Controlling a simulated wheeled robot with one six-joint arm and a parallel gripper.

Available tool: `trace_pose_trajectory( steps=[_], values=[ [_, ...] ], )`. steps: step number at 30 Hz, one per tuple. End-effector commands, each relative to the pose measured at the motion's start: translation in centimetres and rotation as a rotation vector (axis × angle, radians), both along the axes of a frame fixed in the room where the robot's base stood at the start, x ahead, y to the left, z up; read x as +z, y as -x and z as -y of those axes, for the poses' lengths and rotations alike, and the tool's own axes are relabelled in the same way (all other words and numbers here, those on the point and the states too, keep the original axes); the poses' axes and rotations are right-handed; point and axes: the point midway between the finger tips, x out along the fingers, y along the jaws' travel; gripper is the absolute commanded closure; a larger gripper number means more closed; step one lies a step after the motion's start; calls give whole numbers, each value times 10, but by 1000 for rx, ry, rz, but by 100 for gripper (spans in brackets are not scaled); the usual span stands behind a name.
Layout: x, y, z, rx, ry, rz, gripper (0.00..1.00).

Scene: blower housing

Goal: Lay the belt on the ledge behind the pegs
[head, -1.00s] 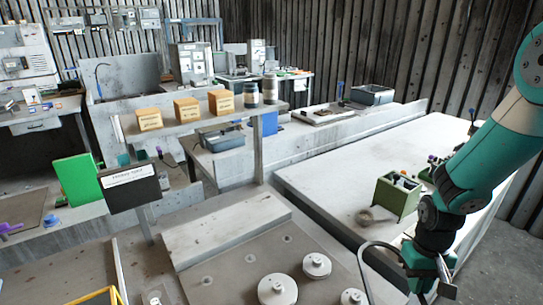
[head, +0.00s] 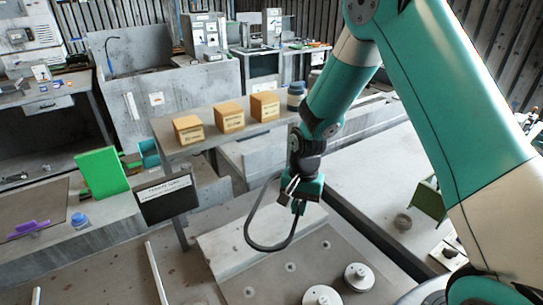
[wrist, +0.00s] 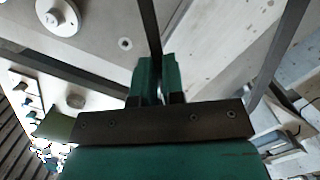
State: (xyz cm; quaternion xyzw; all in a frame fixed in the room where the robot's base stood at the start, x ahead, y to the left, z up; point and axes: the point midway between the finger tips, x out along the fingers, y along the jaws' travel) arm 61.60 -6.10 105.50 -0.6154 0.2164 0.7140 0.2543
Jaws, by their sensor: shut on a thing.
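My gripper (head: 300,200) is shut on the black belt (head: 248,226), which hangs from it as an open loop. In the wrist view a belt strand (wrist: 149,25) runs between the fingertips (wrist: 152,75), and another strand (wrist: 280,55) crosses at the right. The pale raised ledge (head: 222,246) lies along the back of the grey plate. In the head view the loop overlaps it; whether they touch I cannot tell. White round pegs (head: 322,296) (head: 358,277) stand on the plate in front of the ledge; one peg (wrist: 58,14) shows in the wrist view.
A shelf with several orange boxes (head: 229,118) and a jar (head: 296,95) stands behind the ledge. A dark sign (head: 167,199) is at its left.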

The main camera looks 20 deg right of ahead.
Motion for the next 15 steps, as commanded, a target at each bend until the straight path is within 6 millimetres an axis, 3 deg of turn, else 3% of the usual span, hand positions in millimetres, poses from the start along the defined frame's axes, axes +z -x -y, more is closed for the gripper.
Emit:
trace_pose_trajectory(
  steps=[1, 6, 10, 15],
  values=[
    [30, -6, -12, -102, -2, 2, 100],
    [69, -21, -37, -443, -3, 3, 100],
    [84, -27, -47, -607, -2, 1, 100],
    [86, -30, -51, -690, -1, 1, 100]
  ],
)
